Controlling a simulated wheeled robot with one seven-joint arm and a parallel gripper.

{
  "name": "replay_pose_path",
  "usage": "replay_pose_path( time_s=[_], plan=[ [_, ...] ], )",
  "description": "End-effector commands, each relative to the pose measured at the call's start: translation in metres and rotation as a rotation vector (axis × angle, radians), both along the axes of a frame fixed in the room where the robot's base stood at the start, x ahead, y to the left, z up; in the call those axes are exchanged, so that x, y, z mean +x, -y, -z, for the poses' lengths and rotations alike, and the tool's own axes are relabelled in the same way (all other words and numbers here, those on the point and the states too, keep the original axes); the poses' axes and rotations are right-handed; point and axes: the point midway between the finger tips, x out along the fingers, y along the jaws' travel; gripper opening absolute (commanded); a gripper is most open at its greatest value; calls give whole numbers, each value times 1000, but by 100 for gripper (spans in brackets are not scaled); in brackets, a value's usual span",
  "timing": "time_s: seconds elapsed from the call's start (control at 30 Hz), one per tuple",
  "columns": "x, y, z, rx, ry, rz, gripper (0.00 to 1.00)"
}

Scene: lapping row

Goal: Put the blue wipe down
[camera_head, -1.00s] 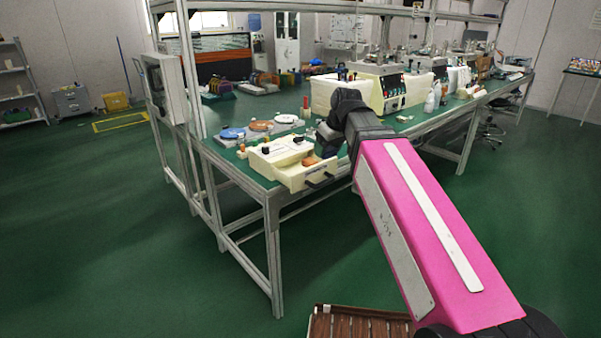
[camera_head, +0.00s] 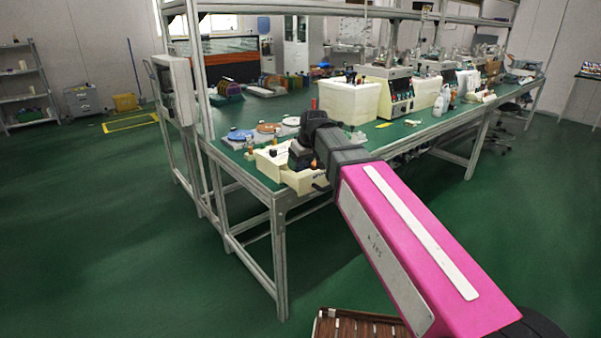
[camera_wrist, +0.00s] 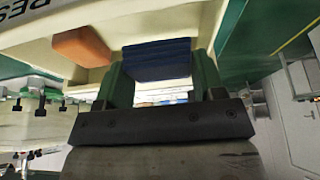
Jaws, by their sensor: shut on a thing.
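The blue wipe (camera_wrist: 158,60) is a folded dark blue pad between the two green fingers of my gripper (camera_wrist: 160,80) in the wrist view. My gripper is shut on it. A cream open drawer (camera_head: 310,183) of a cream box (camera_head: 266,162) stands at the near end of the green bench, with my wrist over it in the head view. In the wrist view the wipe is just over the drawer's cream surface (camera_wrist: 113,18); I cannot tell whether they touch. An orange block (camera_wrist: 82,47) lies to the left of the wipe.
Blue (camera_head: 238,135), brown (camera_head: 268,127) and white discs (camera_head: 292,121) lie behind the box on the bench (camera_head: 216,127). A cream machine (camera_head: 390,90) stands farther back. A grey panel (camera_head: 172,88) is mounted on the bench frame at left.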

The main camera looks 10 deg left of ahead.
Motion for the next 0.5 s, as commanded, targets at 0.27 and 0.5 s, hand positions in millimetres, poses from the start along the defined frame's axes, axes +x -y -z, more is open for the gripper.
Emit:
replay_pose_path(
  time_s=[0.27,0.5],
  plan=[
    [-1,0,26,-1,-2,1,41],
    [0,0,40,0,0,0,41]
  ],
)
